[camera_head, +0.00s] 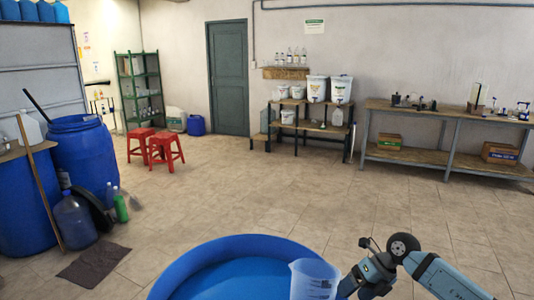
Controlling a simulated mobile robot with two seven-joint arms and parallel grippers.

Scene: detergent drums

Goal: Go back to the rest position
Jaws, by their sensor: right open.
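My right gripper (350,284) is low in the picture, right of centre, with its arm coming in from the lower right. It is open, and its fingertips are partly cut off or hidden near the picture's bottom edge. A translucent measuring jug (314,278) with printed marks is directly left of it. I cannot tell whether the gripper touches the jug. A large open blue drum (240,245) is left of the jug, which overlaps its right rim. What the jug stands on is below the picture. My left gripper is not in view.
Blue barrels (85,150), a large bottle (75,220) and a dark mat (94,264) are at the left. Red stools (165,147) stand farther back. A stepped shelf (310,130) and a workbench (450,115) line the back wall. The middle floor is clear.

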